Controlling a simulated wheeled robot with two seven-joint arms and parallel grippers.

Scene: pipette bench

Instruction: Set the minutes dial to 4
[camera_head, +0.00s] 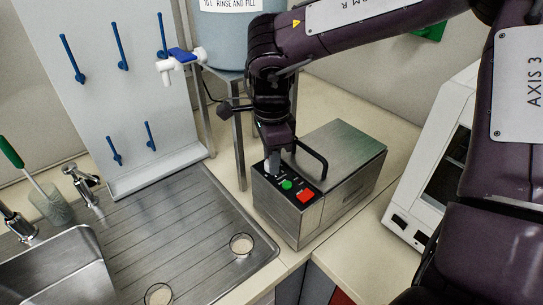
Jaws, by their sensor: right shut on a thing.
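A steel box-shaped device (339,203) with a black handle (311,160) stands on the counter right of the sink. Its sloped black panel (290,199) carries a green button (286,184) and a red button (305,195). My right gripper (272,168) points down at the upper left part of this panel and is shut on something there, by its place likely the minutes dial. The fingers and arm hide the dial, so its setting cannot be read. My left gripper is not in view.
A metal sink with drainboard (165,240) holds two small round dishes (241,244). A pegboard (110,80) and a blue-grey tank (222,40) on a metal stand are behind. A white machine (425,165) stands close on the right.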

